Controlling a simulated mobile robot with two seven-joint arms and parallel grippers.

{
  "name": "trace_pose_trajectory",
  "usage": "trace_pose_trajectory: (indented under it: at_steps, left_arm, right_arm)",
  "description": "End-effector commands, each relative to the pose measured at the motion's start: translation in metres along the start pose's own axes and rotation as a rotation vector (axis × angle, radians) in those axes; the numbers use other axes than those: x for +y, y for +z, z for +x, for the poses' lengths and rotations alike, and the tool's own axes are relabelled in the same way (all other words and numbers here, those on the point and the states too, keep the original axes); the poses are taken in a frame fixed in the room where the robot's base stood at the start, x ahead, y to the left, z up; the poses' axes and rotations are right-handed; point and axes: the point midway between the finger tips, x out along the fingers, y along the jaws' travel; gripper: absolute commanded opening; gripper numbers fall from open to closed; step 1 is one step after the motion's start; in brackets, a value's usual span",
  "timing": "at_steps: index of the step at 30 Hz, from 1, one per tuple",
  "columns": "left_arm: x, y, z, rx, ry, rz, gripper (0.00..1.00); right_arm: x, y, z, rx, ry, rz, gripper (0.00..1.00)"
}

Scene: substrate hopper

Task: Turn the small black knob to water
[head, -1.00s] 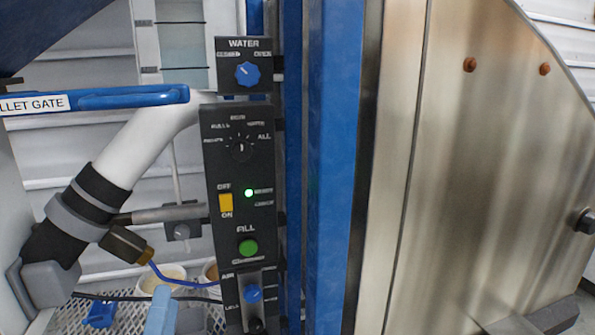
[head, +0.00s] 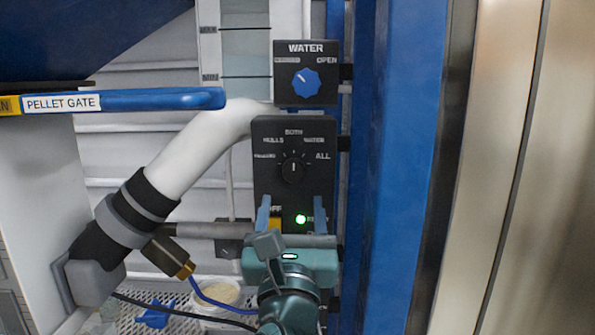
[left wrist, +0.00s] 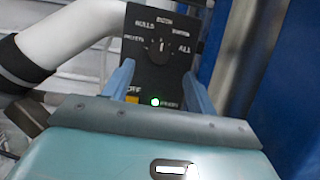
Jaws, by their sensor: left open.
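The small black knob (head: 292,171) sits on the black control panel (head: 265,188), with labels around it that include HULLS, BOTH, WATER and ALL. Its white mark points about straight up, near BOTH. It also shows in the left wrist view (left wrist: 159,47), beyond my fingers. My left gripper (head: 292,208) is open and empty in front of the panel, its fingers below the knob and apart from it. It hides the panel's lower part. In the left wrist view the fingertips (left wrist: 160,75) stand either side of the panel. My right gripper is not in view.
A WATER box with a blue knob (head: 306,83) is above the panel. A yellow switch (head: 275,224) and a lit green light (head: 301,219) lie between my fingers. The blue PELLET GATE handle (head: 150,99) and white pipe (head: 200,150) are left, a blue post (head: 395,180) right.

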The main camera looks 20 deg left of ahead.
Motion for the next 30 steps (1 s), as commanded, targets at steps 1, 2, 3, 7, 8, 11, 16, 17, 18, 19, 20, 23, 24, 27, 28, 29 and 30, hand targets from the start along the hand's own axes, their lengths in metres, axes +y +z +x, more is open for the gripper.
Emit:
trace_pose_trajectory:
  at_steps: [1,2,3,7,8,11,16,17,18,19,20,23,24,27,28,29,30]
  left_arm:
    - [0.0,0.003,0.013,-0.003,0.003,0.004,0.57]
    - [0.0,0.003,0.02,-0.003,0.002,0.003,0.57]
    - [0.001,0.003,0.028,-0.004,0.003,0.004,0.57]
    - [0.001,0.002,0.052,-0.003,0.002,0.003,0.57]
    - [0.001,0.002,0.057,-0.002,0.002,0.003,0.57]
    - [0.0,0.001,0.069,-0.002,0.001,0.004,0.57]
    - [0.0,0.001,0.08,-0.001,0.001,0.002,0.57]
    - [0.0,0.001,0.081,-0.001,0.001,0.001,0.57]
    - [0.0,0.0,0.081,-0.001,0.001,0.001,0.57]
    - [0.0,0.0,0.081,-0.001,0.0,0.001,0.57]
    - [0.0,0.0,0.081,-0.001,0.0,0.001,0.57]
    - [0.0,0.0,0.081,-0.001,0.0,0.001,0.57]
    - [0.0,0.0,0.081,-0.001,0.001,0.001,0.57]
    - [0.0,0.0,0.081,-0.001,0.0,0.001,0.51]
    - [0.0,0.0,0.081,-0.001,0.0,0.002,0.48]
    - [0.0,0.0,0.081,-0.001,0.0,0.002,0.46]
    - [0.0,0.0,0.081,-0.001,0.0,0.002,0.43]
  right_arm:
    - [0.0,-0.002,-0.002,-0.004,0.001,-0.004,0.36]
    - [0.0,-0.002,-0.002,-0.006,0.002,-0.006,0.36]
    - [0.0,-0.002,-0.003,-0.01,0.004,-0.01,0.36]
    - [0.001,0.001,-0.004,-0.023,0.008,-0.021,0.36]
    - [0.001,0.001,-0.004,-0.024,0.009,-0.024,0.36]
    - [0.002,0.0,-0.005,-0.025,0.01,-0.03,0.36]
    - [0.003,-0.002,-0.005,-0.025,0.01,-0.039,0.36]
    - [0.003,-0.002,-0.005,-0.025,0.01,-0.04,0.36]
    - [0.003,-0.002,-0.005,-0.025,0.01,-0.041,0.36]
    - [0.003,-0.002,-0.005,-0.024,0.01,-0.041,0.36]
    - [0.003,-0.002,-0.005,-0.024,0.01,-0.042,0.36]
    - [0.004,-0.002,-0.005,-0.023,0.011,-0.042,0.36]
    - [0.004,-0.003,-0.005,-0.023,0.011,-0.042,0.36]
    - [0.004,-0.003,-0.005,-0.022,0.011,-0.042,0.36]
    - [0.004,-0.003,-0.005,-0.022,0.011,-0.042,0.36]
    - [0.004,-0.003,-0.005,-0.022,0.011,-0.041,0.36]
    - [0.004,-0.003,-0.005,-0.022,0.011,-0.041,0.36]
